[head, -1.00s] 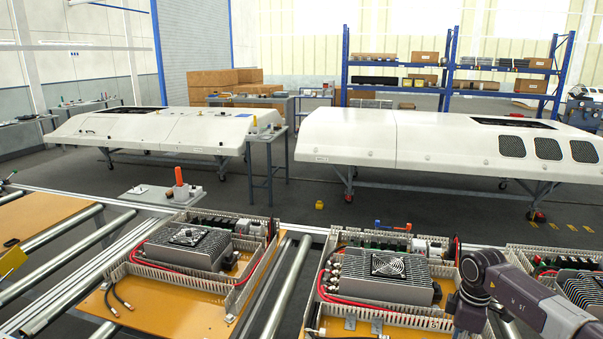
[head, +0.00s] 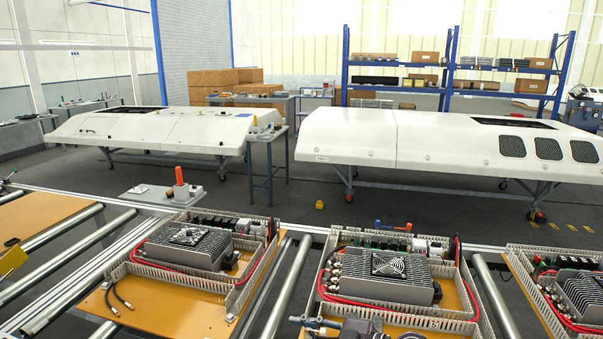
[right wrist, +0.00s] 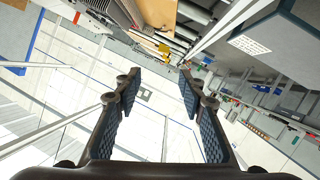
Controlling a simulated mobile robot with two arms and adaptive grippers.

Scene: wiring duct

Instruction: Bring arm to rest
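My right gripper (right wrist: 159,84) shows in the right wrist view with its two padded fingers well apart and nothing between them. That view is tilted and looks across the hall, with a wall behind the fingers. In the head view only dark parts at the bottom edge, over the middle duct assembly, look like my right arm; its fingers cannot be made out there. My left gripper is in neither view.
The middle assembly (head: 440,318), left assembly (head: 165,302) and right assembly (head: 545,306) sit on the roller conveyor (head: 285,290). Each carries wiring ducts and a finned unit.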

